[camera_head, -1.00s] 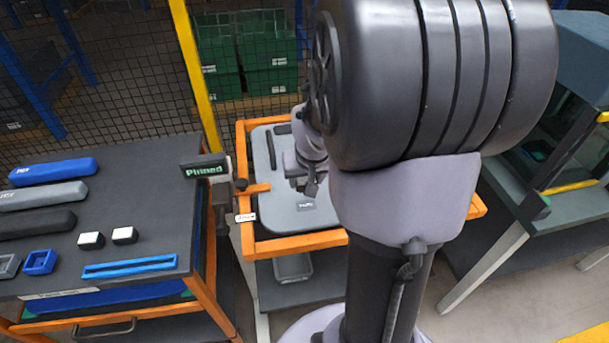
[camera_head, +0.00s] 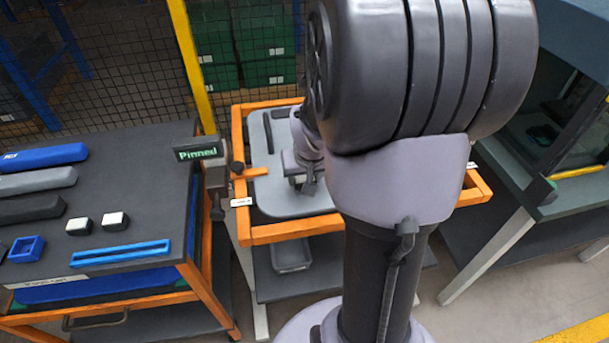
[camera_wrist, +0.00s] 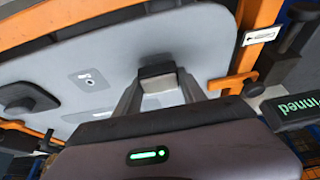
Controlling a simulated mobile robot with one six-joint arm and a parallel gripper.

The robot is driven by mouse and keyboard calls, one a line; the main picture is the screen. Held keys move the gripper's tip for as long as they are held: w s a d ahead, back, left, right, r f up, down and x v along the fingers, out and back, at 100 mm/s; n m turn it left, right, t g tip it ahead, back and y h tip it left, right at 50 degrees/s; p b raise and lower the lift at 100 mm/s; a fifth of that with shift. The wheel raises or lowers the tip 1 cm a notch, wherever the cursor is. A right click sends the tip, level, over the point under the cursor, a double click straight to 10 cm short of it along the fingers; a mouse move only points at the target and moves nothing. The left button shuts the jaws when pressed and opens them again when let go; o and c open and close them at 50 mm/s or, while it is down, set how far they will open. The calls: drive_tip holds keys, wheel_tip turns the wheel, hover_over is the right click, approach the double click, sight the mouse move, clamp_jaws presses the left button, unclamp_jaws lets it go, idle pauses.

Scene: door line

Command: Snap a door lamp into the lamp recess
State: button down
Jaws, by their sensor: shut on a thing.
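My gripper (camera_wrist: 160,88) is shut on a door lamp (camera_wrist: 157,81), a small block with a dark part and a pale part, in the wrist view. The lamp is held over the grey door panel (camera_wrist: 120,50); whether it touches the panel cannot be told. A small light patch with a dark round mark (camera_wrist: 88,79) lies on the panel to the left of the lamp; I cannot tell if it is the recess. In the head view my gripper (camera_head: 308,186) is over the panel (camera_head: 262,165), and the lamp is too small to make out.
An orange frame (camera_head: 290,234) surrounds the panel. A dark clamp with a "Pinned" sign (camera_head: 198,152) stands at its left. The left cart (camera_head: 120,170) holds two white-topped lamps (camera_head: 97,222), a blue bar (camera_head: 120,252) and long handles. A machine (camera_head: 570,130) stands at right.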

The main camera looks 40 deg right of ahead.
drive_tip(key=shift+f+b, duration=0.95)
drive_tip(key=shift+b, duration=0.05)
idle(1.1)
